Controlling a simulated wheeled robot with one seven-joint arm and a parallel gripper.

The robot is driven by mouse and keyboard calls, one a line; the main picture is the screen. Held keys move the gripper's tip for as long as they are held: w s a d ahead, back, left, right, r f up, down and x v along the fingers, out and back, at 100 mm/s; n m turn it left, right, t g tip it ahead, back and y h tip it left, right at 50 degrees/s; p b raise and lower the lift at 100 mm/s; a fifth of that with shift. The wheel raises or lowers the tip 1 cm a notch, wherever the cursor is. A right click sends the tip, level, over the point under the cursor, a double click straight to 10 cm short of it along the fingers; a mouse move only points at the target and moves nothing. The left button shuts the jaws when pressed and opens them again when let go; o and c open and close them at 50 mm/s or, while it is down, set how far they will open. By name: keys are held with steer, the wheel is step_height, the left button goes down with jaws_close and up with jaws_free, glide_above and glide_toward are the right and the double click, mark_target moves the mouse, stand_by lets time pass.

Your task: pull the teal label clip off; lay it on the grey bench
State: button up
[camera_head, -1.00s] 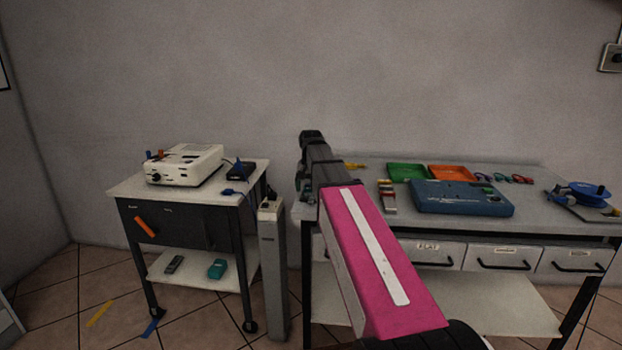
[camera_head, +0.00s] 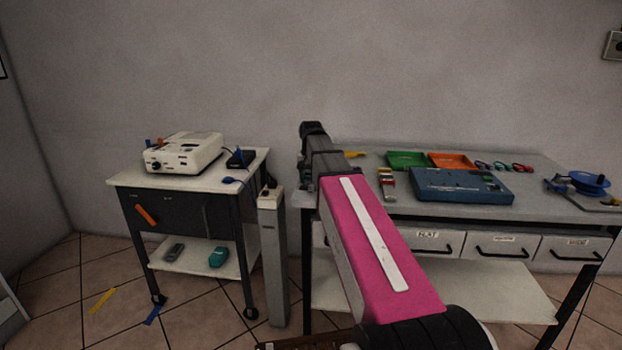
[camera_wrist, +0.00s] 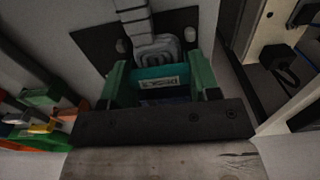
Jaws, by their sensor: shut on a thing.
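My gripper (camera_wrist: 157,72) shows in the wrist view with its two green fingers shut on the teal label clip (camera_wrist: 147,73). The clip is a teal band with a white printed label facing the camera. Something dark blue shows just below it, partly hidden by the gripper body. Beyond the clip are a grey rounded part and a ribbed grey strip on a dark plate (camera_wrist: 95,42); I cannot tell whether the clip touches them. In the head view my arm reaches over the left end of the grey bench (camera_head: 535,180), and the clip is hidden.
Green (camera_head: 408,160) and orange (camera_head: 452,161) trays, a blue case (camera_head: 461,187) and a blue reel (camera_head: 589,183) stand on the bench. A cart (camera_head: 130,180) with a cream device (camera_head: 183,154) is at left, a grey post (camera_head: 272,255) between.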

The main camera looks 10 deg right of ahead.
steer(key=shift+r, duration=0.2)
steer(key=shift+r, duration=2.15)
